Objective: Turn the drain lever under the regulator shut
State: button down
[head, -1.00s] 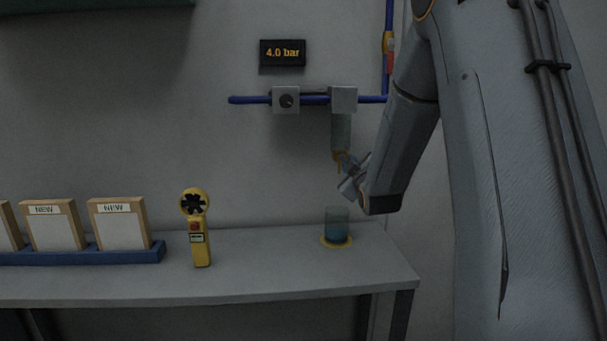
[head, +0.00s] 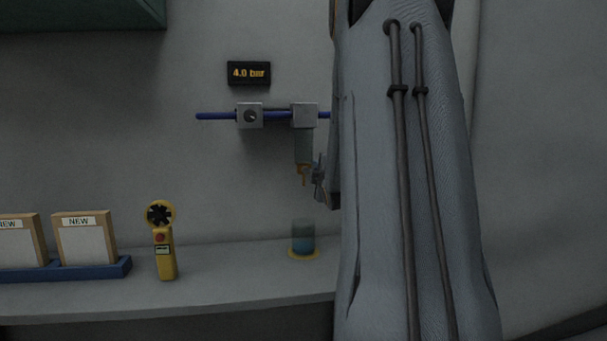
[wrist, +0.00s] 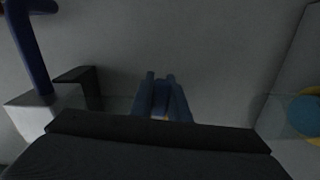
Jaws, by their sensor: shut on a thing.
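The regulator is two grey blocks on a blue pipe; the right block (head: 304,116) has a grey bowl (head: 304,148) hanging under it. A small orange drain fitting with its lever (head: 302,174) is at the bowl's lower end. My gripper (head: 317,178) reaches in from the right, right beside the fitting, and is shut on the drain lever. The lever's exact angle is too small to tell. In the wrist view my gripper's blue fingers (wrist: 161,88) are close together, with a little orange showing at their base; a dark shape covers the lower part.
A glass of blue liquid (head: 303,238) stands on a yellow ring below the drain. A yellow handheld meter (head: 164,250) and boxes marked NEW (head: 85,240) in a blue tray stand left on the bench. A display (head: 249,73) reads 4.0 bar. My arm hides the bench's right end.

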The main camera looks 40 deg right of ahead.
dwell(0.4)
jog(key=c, duration=1.7)
grip_release()
jog(key=shift+s, duration=0.1)
jog(key=shift+b+v, duration=0.4)
jog(key=shift+v, duration=3.5)
